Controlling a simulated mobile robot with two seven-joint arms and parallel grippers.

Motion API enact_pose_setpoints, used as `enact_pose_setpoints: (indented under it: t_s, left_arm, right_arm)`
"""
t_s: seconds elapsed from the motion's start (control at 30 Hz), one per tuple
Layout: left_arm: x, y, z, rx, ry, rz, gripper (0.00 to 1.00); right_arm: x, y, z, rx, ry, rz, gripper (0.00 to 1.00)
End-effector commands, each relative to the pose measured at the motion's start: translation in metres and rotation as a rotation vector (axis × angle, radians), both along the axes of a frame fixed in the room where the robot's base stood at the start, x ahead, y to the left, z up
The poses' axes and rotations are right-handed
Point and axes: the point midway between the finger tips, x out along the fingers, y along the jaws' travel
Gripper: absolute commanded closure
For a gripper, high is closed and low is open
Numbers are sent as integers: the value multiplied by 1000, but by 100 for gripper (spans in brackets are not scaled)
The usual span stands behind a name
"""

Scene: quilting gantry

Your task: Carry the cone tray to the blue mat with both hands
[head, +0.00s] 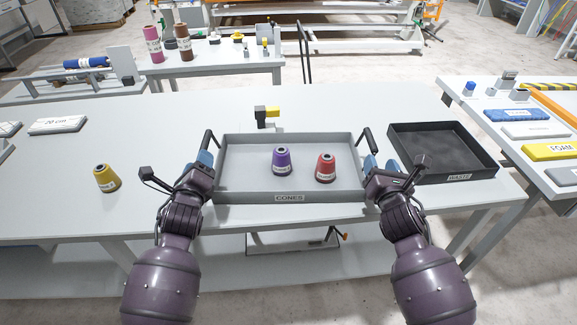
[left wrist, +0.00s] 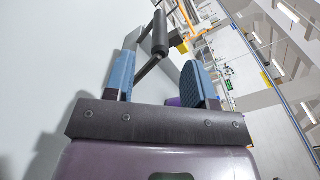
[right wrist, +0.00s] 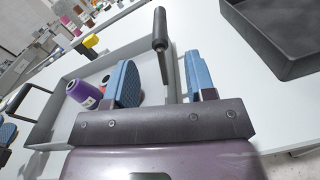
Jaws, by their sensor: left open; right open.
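The grey cone tray (head: 290,198), labelled CONES, sits on the long grey table and holds a purple cone (head: 281,160) and a red cone (head: 326,168). Its black left handle (head: 208,143) and right handle (head: 366,140) stand up at its ends. My left gripper (head: 205,162) is open at the left end; in the left wrist view the handle (left wrist: 160,35) shows ahead, between the blue fingers. My right gripper (head: 382,164) is open at the right end, with the handle (right wrist: 160,30) likewise ahead between its fingers. I cannot make out a blue mat for certain.
A black WASTE tray (head: 458,177) stands close right of my right gripper. A yellow cone (head: 107,178) stands left of my left gripper. A black and yellow item (head: 267,114) is behind the tray. The right table (head: 480,110) bears a blue slab (head: 517,115) and foam blocks.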

Motion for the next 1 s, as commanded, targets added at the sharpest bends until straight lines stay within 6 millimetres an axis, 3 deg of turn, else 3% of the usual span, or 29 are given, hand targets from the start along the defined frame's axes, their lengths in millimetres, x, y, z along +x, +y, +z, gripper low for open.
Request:
enact_pose_setpoints:
  t_s: [0.2,0.4,0.9,1.0]
  left_arm:
    - [35,1,0,-3,0,0,50]
    - [58,2,0,-3,-2,0,50]
    - [68,2,0,-2,0,0,50]
    - [68,2,0,-2,0,0,65]
  right_arm:
    - [35,2,1,3,-1,0,50]
    - [58,2,0,2,0,0,50]
    - [68,2,0,1,0,0,50]
    - [68,2,0,1,0,0,65]
